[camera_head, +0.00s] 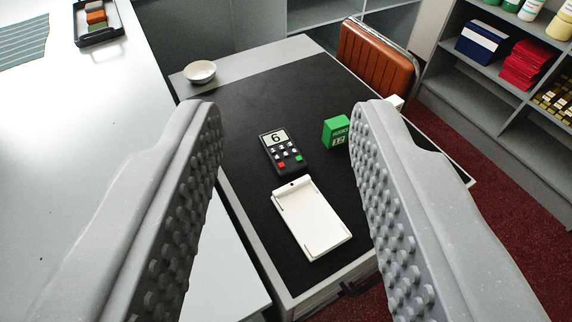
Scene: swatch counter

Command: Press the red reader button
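The reader (283,154) is a small black device with a display showing a 6 and several pale keys. It lies on the black top of a grey-edged counter. Its red button (281,165) is at the lower left of the keypad, beside a green button (298,158). My gripper (287,108) is open and empty. Its two grey, studded fingers stand wide apart at left and right, and the reader shows between them. Nothing covers the red button.
A white pad (312,220) lies just in front of the reader. A green box (336,132) stands to its right, close to the right finger. A white bowl (200,72) and a brown case (377,62) are farther back. A white table (90,130) fills the left; shelves stand right.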

